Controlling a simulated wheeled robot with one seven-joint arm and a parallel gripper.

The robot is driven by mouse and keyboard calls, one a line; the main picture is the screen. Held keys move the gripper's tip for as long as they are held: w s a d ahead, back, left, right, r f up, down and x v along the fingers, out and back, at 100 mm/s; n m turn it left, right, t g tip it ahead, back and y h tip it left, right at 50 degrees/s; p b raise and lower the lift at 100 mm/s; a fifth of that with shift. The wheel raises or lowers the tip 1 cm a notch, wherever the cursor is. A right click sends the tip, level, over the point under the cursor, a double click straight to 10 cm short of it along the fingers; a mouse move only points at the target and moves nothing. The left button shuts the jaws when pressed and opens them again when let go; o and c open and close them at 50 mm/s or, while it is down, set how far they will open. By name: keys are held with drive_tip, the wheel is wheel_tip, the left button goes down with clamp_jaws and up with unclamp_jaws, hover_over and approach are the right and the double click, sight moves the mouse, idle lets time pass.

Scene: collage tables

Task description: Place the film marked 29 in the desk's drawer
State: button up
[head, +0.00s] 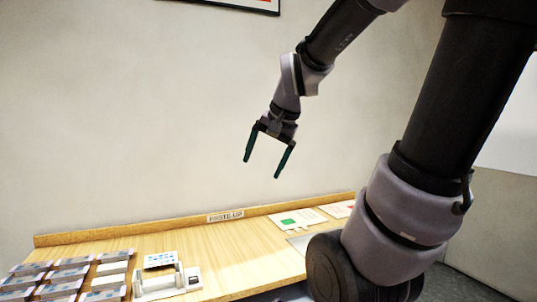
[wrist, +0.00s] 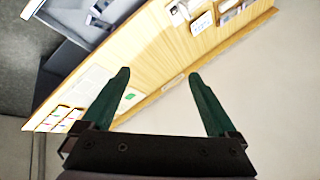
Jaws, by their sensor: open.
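My gripper (head: 263,168) is open and empty, held in the air in front of the wall, above the back edge of the wooden table (head: 228,248). Its two green fingers also show spread apart in the wrist view (wrist: 159,73). I cannot make out any film marked 29.
The table carries a PASTE-UP sign (head: 226,217), several stacks (head: 69,274) at left, a white device (head: 167,284) and a sheet with a green square (head: 298,220). The table's middle is clear.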

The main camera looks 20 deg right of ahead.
drive_tip(key=s+a+r+n+t, duration=0.1)
drive_tip(key=s+r+n, duration=0.1)
drive_tip(key=s+n, duration=0.2)
drive_tip(key=s, duration=0.2)
drive_tip(key=shift+s+a+r, duration=0.3)
drive_tip(key=shift+s+r, duration=0.05)
drive_tip(key=shift+r, duration=0.05)
